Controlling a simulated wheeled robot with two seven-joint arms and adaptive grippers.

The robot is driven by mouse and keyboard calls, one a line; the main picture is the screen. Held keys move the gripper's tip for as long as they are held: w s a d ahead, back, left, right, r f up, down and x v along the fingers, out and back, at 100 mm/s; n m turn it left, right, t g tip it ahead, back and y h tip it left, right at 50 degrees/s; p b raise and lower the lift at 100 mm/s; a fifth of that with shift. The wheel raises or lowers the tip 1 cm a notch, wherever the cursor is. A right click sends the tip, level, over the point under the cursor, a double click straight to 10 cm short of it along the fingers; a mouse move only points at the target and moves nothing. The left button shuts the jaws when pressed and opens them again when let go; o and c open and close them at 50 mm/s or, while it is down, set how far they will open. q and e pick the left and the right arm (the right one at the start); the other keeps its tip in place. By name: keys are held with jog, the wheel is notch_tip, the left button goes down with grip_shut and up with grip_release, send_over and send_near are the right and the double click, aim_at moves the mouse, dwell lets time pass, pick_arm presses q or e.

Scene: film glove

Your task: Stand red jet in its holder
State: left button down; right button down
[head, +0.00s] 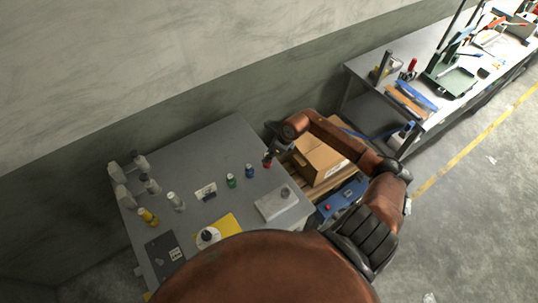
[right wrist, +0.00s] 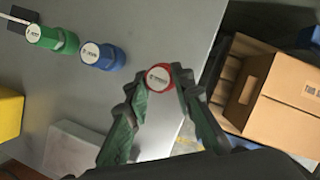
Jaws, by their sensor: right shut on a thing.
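The red jet (right wrist: 158,77) is a small cylinder with a red rim and a white labelled top. My right gripper (right wrist: 158,88) is shut on it, with a green-padded finger on either side. In the head view the red jet (head: 267,163) shows as a small red and dark spot under my right gripper (head: 271,153), by the right edge of the grey table. Whether it touches the table I cannot tell. I cannot make out for sure which thing is its holder. My left gripper is not in view.
A blue jet (head: 250,171) and a green jet (head: 231,181) stand in line with the red one. A pale slab (head: 270,210) lies nearer on the grey table (head: 200,150). A cardboard box (head: 318,157) is just off its right edge. Several bottles (head: 175,201) stand left.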

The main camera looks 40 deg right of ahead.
jog(key=shift+f, duration=0.4)
jog(key=shift+f, duration=0.1)
jog(key=c, duration=1.7)
grip_release()
jog(key=shift+r, duration=0.2)
jog(key=b+v, duration=0.1)
jog(key=v, duration=1.1)
jog(key=shift+f+b, duration=0.1)
jog(key=shift+b, duration=0.3)
